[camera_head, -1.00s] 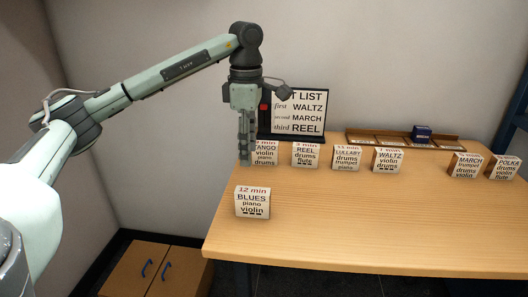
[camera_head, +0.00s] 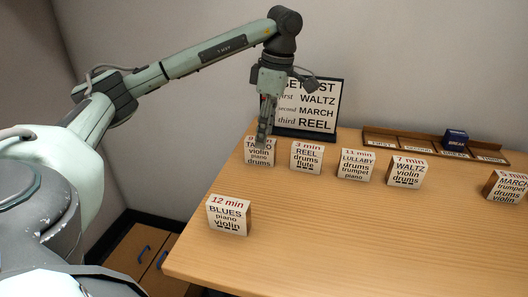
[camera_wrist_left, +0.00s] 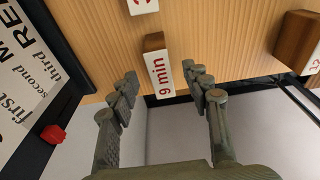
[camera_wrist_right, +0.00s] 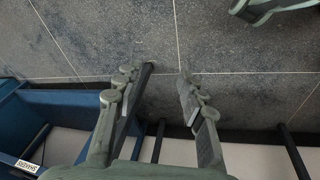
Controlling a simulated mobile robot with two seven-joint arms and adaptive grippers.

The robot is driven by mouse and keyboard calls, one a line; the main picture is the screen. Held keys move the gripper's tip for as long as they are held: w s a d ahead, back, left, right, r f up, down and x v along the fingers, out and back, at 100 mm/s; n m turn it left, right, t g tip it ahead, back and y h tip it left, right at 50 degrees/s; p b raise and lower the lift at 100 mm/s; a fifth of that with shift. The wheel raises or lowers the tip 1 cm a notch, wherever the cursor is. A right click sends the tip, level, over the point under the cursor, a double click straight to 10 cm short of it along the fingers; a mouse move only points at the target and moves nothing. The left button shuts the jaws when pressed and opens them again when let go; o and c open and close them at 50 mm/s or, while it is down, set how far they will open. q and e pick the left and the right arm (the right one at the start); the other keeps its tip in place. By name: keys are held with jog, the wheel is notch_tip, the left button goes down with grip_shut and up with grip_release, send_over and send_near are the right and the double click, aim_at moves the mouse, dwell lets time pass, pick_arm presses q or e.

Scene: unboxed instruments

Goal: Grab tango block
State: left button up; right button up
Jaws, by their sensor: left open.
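The tango block (camera_head: 259,152) stands upright on the table at the left of the back row, its white face reading TANGO, violin, piano, drums. My left gripper (camera_head: 265,136) points down right at it and hides part of its top. In the left wrist view the tango block (camera_wrist_left: 162,74), marked 9 min, lies between the two spread fingers of my left gripper (camera_wrist_left: 163,92), a little beyond their tips. My left gripper is open and empty. My right gripper (camera_wrist_right: 155,82) shows only in its own wrist view, fingers apart and empty above the dark floor.
The reel block (camera_head: 306,157), lullaby block (camera_head: 355,164), waltz block (camera_head: 407,170) and march block (camera_head: 506,187) stand to the right. The blues block (camera_head: 228,215) is nearer the front left. The set list board (camera_head: 320,108) stands close behind the gripper. A slotted tray (camera_head: 380,140) holds a blue block (camera_head: 454,141).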

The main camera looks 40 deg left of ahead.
aim_at(260, 151)
pick_arm(q)
jog(key=f, duration=0.1)
jog(key=f+b, duration=0.1)
jog(key=f, duration=0.1)
jog(key=a+f, duration=0.1)
jog(key=shift+s+f, duration=0.35)
jog(key=shift+f, duration=0.35)
pick_arm(e)
notch_tip(260, 151, up, 4)
jog(key=shift+w+d+f, duration=0.1)
jog(key=shift+w, duration=0.05)
pick_arm(q)
jog(key=shift+c, duration=0.3)
grip_shut()
